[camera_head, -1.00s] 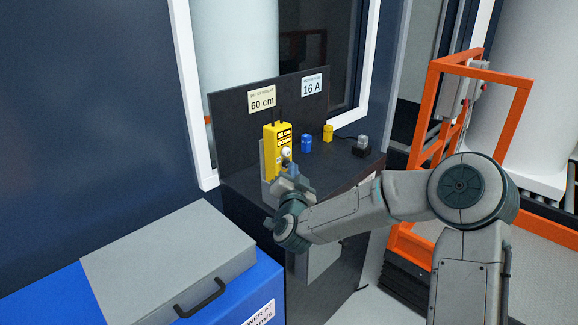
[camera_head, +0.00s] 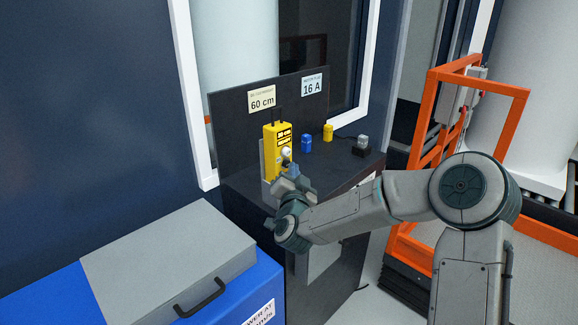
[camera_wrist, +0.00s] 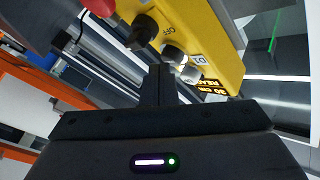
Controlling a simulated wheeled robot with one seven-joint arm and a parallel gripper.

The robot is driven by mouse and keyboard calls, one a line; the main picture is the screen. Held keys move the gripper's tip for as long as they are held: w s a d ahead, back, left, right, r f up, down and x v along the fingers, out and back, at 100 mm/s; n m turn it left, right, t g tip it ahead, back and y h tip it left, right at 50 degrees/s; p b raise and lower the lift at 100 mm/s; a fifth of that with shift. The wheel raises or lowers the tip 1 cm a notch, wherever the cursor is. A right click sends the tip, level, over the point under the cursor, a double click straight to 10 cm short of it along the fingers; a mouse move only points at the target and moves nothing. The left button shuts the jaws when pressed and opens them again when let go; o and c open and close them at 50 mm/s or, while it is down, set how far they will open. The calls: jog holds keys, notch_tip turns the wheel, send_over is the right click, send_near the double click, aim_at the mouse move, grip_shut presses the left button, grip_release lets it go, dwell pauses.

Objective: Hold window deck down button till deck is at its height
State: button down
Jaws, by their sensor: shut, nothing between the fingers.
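The yellow control box (camera_head: 271,160) stands upright on the dark counter, and its face also shows in the wrist view (camera_wrist: 205,35). That face carries a black knob (camera_wrist: 145,28), a pale round button (camera_wrist: 173,53) and a white button (camera_wrist: 191,74). A small dark display (camera_wrist: 213,89) sits beside them, with yellow text that I cannot fully read. My gripper (camera_wrist: 160,70) is shut and empty, its tips right at the pale button; contact itself is hidden. The orange-railed deck (camera_head: 428,110) stands at the right.
A sign reading 60 cm (camera_head: 262,101) and one reading 16 A (camera_head: 312,87) hang on the panel behind. A blue canister (camera_head: 306,143), a yellow one (camera_head: 328,132) and a grey-topped device (camera_head: 362,145) stand on the counter. A blue-and-grey chest (camera_head: 170,258) is at lower left.

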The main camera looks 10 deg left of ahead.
jog(key=shift+s+d, duration=0.5)
jog(key=shift+d, duration=0.15)
jog(key=shift+s+d+b, duration=0.15)
jog(key=shift+s+d, duration=0.65)
jog(key=shift+d, duration=0.2)
jog(key=shift+s+d+b, duration=0.15)
jog(key=shift+s+d, duration=0.6)
jog(key=shift+d, duration=0.2)
jog(key=shift+a, duration=0.1)
